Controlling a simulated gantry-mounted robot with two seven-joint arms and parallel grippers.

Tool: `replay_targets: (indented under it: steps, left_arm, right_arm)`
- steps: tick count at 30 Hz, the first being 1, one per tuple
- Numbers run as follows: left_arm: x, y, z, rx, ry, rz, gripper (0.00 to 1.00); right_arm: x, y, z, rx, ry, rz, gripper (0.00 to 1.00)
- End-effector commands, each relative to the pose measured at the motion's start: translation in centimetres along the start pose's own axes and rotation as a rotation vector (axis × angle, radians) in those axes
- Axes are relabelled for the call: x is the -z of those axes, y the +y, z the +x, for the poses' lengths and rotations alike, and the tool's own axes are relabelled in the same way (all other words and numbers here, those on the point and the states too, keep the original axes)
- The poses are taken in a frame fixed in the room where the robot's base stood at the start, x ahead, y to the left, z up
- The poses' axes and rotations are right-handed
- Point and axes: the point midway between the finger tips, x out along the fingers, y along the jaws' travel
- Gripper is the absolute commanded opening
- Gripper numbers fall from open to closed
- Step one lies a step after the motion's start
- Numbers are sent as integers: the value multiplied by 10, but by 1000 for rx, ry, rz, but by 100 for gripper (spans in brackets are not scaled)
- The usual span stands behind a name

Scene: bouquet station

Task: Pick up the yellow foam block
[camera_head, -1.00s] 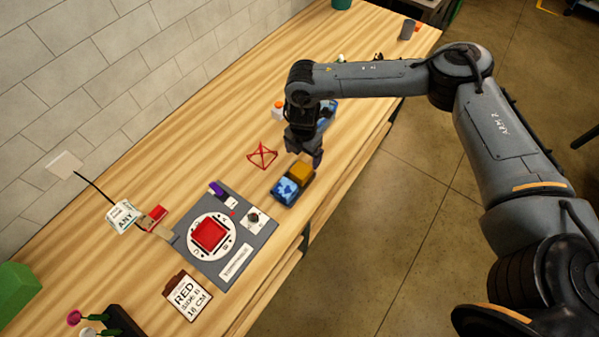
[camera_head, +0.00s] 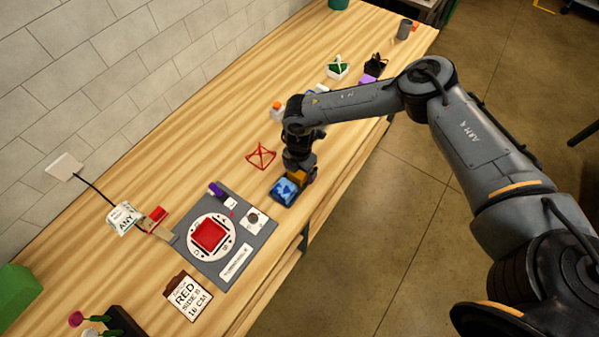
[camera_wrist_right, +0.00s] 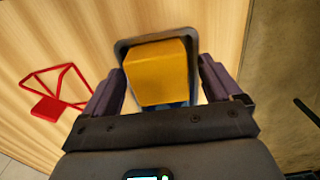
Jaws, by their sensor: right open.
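The yellow foam block (camera_wrist_right: 158,72) lies in a small dark tray (camera_wrist_right: 122,47), seen from above in the right wrist view. In the head view the block (camera_head: 297,176) is partly hidden by my right gripper (camera_head: 299,170). A blue patterned item (camera_head: 284,190) sits in the same tray, in front of the block. In the right wrist view my right gripper (camera_wrist_right: 160,85) is open, with one finger on each side of the block. A gap shows at the right finger; contact at the left finger cannot be told. My left gripper is not in view.
A red wire frame (camera_head: 261,156) lies left of the tray; it also shows in the wrist view (camera_wrist_right: 58,93). A grey board with a red square (camera_head: 208,234) lies nearer. The table's right edge is close to the tray.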

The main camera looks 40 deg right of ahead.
Motion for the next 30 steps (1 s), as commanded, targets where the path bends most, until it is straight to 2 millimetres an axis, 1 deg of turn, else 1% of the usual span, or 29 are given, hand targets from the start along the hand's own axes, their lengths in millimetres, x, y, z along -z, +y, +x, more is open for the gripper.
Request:
replay_targets:
  steps: [4,5,16,25,30]
  left_arm:
    - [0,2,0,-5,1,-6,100]
    - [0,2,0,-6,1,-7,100]
    - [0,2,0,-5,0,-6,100]
    - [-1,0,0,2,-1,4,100]
    - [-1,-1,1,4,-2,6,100]
  right_arm:
    - [0,0,0,0,0,0,92]
    - [0,0,0,0,0,0,88]
    - [0,0,0,0,0,0,32]
    - [0,0,-2,-1,1,0,31]
    - [0,1,-10,-2,1,1,31]
